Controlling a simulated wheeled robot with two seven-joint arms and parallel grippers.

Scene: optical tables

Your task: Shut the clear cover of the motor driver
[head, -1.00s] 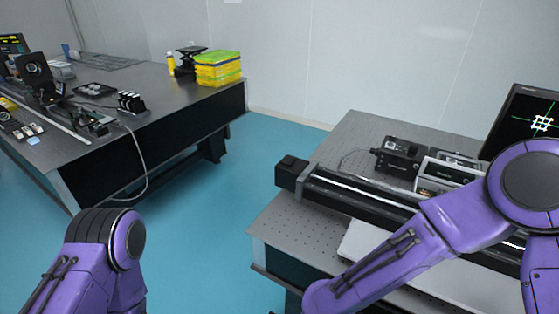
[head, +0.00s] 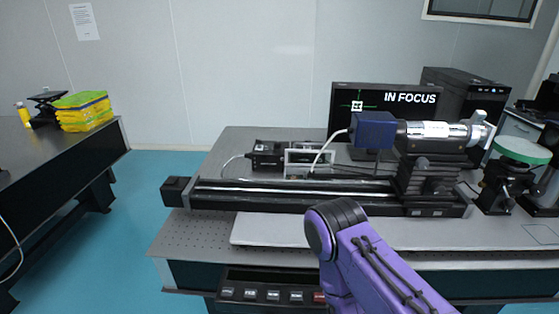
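A small black unit (head: 268,154), likely the motor driver, stands at the back of the optical table (head: 192,236), behind the long black linear stage (head: 240,196). Beside it on the right is a pale-edged upright frame (head: 308,150) that may be the clear cover. It is too small to tell its hinge or how far it is open. The stage partly hides the foot of both. Neither of my grippers is in view. Only a purple link of one of my arms shows at the bottom centre, in front of the table.
A blue camera (head: 374,130) with a silver lens tube (head: 438,130) sits above the stage's right part. A monitor (head: 343,98) reads IN FOCUS behind it. A flat pale plate (head: 280,232) lies before the stage. Blue floor (head: 130,215) is free at left.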

